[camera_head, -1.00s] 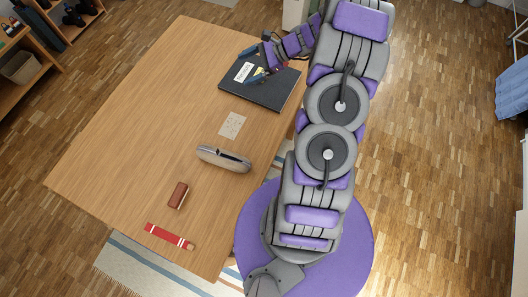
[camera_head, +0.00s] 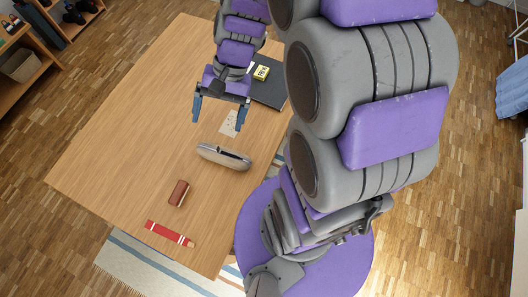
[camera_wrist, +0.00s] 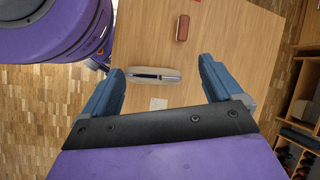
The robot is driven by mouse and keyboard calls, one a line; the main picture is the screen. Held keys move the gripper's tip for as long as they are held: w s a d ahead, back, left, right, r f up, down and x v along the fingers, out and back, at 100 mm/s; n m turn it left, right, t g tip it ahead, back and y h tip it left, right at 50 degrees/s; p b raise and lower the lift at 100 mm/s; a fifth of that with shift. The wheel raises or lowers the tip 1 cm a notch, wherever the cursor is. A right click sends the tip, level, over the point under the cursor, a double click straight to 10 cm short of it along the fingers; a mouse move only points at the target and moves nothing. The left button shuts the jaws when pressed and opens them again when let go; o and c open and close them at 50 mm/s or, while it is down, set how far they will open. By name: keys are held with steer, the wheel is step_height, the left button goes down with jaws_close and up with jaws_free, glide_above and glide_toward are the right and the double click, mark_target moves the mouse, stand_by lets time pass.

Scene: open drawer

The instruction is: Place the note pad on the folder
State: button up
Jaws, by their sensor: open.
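The dark folder (camera_head: 270,93) lies at the far right of the table in the head view, partly hidden by my arm. A small yellow block with dark print (camera_head: 261,73), which looks like the note pad, rests on the folder. My gripper (camera_head: 218,122) is open and empty, over the table in front of the folder, with its fingers spread. In the wrist view my gripper (camera_wrist: 162,65) also has nothing between its fingers; folder and yellow block are not in that view.
A grey pencil case (camera_head: 222,156) lies near the table's middle. A pale speckled square (camera_head: 230,122) lies beside my gripper. A brown case (camera_head: 179,193) and a red-and-white item (camera_head: 170,234) lie toward the front. The left side of the wooden table (camera_head: 120,140) is clear.

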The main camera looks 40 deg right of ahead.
steer(key=s+d+r+n+h, duration=0.2)
steer(key=s+n+h, duration=0.3)
steer(key=s, duration=1)
steer(key=shift+s+r+n+h, duration=0.2)
steer(key=shift+r+n+h, duration=0.1)
steer(key=shift+n, duration=0.8)
